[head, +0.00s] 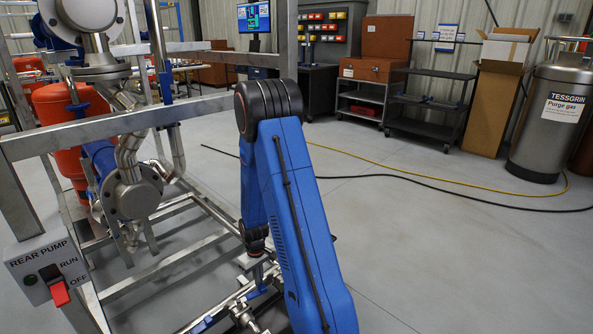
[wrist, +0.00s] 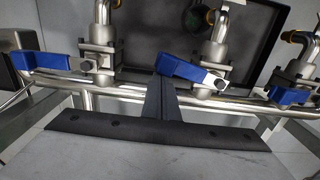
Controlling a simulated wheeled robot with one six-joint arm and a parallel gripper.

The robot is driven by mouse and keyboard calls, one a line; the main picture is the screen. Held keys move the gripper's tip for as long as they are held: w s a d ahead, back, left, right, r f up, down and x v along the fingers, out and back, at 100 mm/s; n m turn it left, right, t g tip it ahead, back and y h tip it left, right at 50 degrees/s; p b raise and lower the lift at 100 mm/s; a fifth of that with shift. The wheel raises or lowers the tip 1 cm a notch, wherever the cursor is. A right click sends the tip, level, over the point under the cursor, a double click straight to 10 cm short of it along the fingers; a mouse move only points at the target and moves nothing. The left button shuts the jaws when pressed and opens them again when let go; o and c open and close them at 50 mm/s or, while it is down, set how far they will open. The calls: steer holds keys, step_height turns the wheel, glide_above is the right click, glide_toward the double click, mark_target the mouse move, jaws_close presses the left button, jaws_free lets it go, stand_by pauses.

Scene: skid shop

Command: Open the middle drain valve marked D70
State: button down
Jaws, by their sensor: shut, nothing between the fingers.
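In the wrist view three metal valves with blue levers stand in a row on a steel pipe. The middle valve (wrist: 217,52) has its blue lever (wrist: 188,70) pointing left and slightly up in the picture. No D70 marking is readable. My gripper (wrist: 160,84) is shut and empty, with its dark fingertips at the free left end of the middle lever; I cannot tell whether they touch it. The left valve's lever (wrist: 45,62) also points left. The right valve's lever (wrist: 290,96) is partly seen at the right edge. In the head view my arm hides most of the valves.
A dark tray (wrist: 255,80) lies behind the valves. The steel skid frame (head: 120,123) rises on the left, with a rear pump switch box (head: 45,270). A yellow hose (head: 420,175) and a black cable cross the floor.

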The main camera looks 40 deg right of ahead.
steer(key=shift+s, duration=1.1)
